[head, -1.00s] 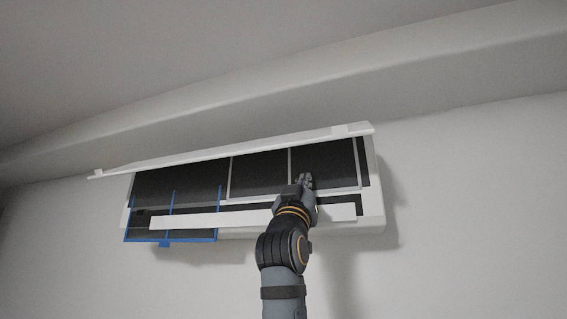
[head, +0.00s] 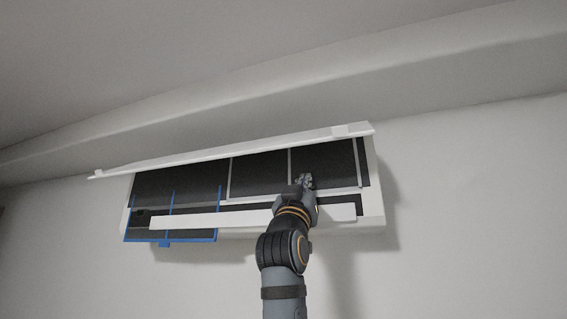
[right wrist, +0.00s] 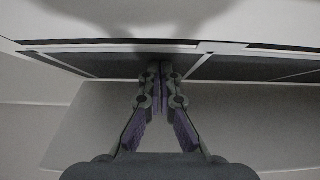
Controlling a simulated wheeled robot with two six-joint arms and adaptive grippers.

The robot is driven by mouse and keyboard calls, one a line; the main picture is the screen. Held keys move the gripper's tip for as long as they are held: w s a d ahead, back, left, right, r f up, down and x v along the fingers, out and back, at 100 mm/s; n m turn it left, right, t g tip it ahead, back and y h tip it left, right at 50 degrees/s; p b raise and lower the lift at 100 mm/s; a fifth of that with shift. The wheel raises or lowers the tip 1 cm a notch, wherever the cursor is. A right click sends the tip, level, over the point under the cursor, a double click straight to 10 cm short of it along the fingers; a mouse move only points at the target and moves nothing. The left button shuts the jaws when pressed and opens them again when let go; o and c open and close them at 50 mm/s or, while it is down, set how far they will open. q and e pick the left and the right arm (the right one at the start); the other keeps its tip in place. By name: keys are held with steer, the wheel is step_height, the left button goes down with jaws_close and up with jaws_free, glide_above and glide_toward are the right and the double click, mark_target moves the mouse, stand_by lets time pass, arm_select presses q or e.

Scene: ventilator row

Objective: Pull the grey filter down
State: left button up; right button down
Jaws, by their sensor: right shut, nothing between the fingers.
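The grey filter (head: 260,174) sits in the right part of the open wall unit, a dark mesh with a thin light grey frame. It also shows in the right wrist view as dark panels behind light bars (right wrist: 245,68). My right gripper (head: 306,181) is in front of the filter's lower part, right of its middle bar. In the right wrist view its fingertips (right wrist: 160,68) are together with nothing between them, close to the dark panel. I cannot tell whether they touch it. The hand hides part of the filter's lower edge. My left gripper is not in view.
A blue-framed filter (head: 190,236) hangs below the unit's left end. The white front cover (head: 230,151) is raised above the filters. A white strip (head: 190,222) runs along the unit's lower front. The wall (head: 460,190) to the right is clear.

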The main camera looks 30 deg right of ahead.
step_height(320, 180, down, 6)
steer(key=b, duration=0.4)
steer(key=shift+b, duration=0.4)
stand_by(1.7)
steer(key=shift+s+a+f+b, duration=0.1)
steer(key=shift+s+a+b, duration=0.1)
steer(key=shift+a+b, duration=0.1)
stand_by(0.4)
steer(key=shift+r, duration=0.2)
steer(key=shift+s+r+p, duration=0.1)
steer(key=shift+r+p, duration=2.7)
steer(key=shift+r, duration=0.25)
